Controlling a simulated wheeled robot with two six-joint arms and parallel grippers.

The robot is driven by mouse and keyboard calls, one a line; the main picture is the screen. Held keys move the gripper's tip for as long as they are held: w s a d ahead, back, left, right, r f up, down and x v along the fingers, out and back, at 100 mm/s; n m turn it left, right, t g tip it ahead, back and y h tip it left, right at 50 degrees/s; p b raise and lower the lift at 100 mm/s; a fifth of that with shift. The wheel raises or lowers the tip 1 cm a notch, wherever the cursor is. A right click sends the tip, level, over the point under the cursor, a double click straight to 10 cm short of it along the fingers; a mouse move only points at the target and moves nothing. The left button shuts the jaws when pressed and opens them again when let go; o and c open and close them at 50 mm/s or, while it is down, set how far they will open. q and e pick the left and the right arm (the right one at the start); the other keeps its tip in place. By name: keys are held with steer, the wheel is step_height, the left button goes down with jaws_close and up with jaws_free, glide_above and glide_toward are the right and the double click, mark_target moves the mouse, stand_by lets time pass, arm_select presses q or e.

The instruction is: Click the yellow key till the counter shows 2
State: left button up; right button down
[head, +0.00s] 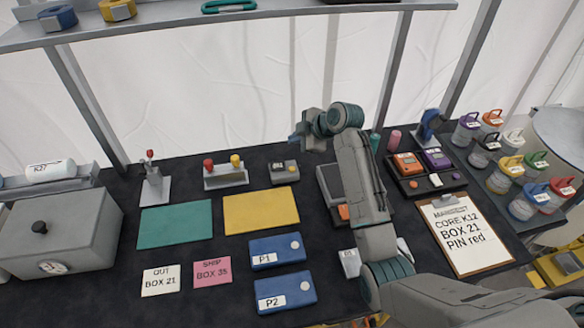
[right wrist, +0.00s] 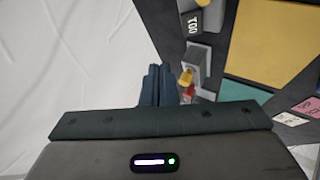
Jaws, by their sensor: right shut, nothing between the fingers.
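The yellow key (head: 235,161) is a round knob beside a red knob (head: 208,165) on a small grey stand (head: 226,178). In the right wrist view the yellow key (right wrist: 186,76) is just right of the fingertips, near the red knob (right wrist: 188,92). The counter (head: 284,172) is a small grey box right of the stand. Its display, upside down in the right wrist view (right wrist: 194,24), seems to read 001. My right gripper (head: 295,137) is raised at the back of the table, shut and empty, apart from the key. My left gripper is out of view.
A yellow mat (head: 261,211) and a teal mat (head: 175,227) lie in front of the stand. A small red-tipped lever device (head: 152,180) stands to its left. A metal shelf (head: 180,28) runs above the table's back.

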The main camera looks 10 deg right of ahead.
steer(key=b, duration=0.6)
glide_above(292, 169)
steer(key=d, duration=0.1)
steer(key=f, duration=0.7)
steer(key=shift+s+f, duration=0.3)
steer(key=shift+f, duration=0.05)
steer(key=shift+f+b, duration=0.4)
steer(key=shift+f, duration=0.2)
steer(key=shift+f, duration=0.1)
stand_by(0.5)
steer(key=shift+f, duration=0.3)
steer(key=shift+f+b, duration=0.3)
steer(key=shift+f, duration=0.25)
stand_by(0.5)
steer(key=shift+r, duration=0.1)
steer(key=shift+r+p, duration=0.8)
steer(key=shift+r, duration=0.05)
steer(key=shift+r, duration=0.1)
